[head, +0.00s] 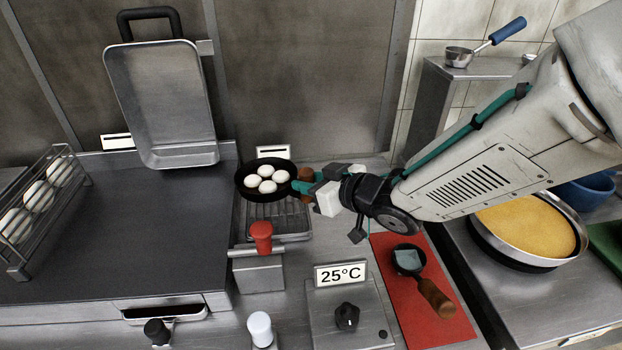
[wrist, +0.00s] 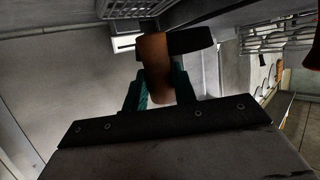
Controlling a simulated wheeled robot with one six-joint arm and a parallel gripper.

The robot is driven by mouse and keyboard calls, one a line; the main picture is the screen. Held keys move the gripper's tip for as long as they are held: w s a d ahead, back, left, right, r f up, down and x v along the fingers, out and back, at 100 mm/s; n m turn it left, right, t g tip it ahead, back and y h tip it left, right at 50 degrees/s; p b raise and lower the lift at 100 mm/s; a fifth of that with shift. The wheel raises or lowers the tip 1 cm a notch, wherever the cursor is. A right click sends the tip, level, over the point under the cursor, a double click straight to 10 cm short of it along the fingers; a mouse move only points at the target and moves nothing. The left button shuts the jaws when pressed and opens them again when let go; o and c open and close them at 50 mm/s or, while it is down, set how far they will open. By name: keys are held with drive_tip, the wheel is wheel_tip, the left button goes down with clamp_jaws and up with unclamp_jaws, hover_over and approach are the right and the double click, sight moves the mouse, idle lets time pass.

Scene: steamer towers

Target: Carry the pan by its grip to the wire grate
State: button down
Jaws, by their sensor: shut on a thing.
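The black pan (head: 242,186) holds several white round pieces (head: 267,180). It is over the back part of the wire grate (head: 275,222); whether it touches the bars I cannot tell. My gripper (head: 306,186) is at the pan's right side, shut on its brown grip. In the wrist view, the brown grip (wrist: 155,67) is between the teal fingers (wrist: 158,92), with the dark pan (wrist: 193,41) beyond it. The front of the grate shows bare.
A red lever (head: 261,236) stands just in front of the grate. A red mat (head: 390,300) with a small black pan (head: 407,261) lies at the front right. A tilted metal basin (head: 165,110) is at the back left. A round pan of yellow food (head: 530,228) is at right.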

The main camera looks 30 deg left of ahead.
drive_tip(key=shift+f, duration=3.55)
drive_tip(key=c, duration=1)
unclamp_jaws()
drive_tip(key=shift+c, duration=0.2)
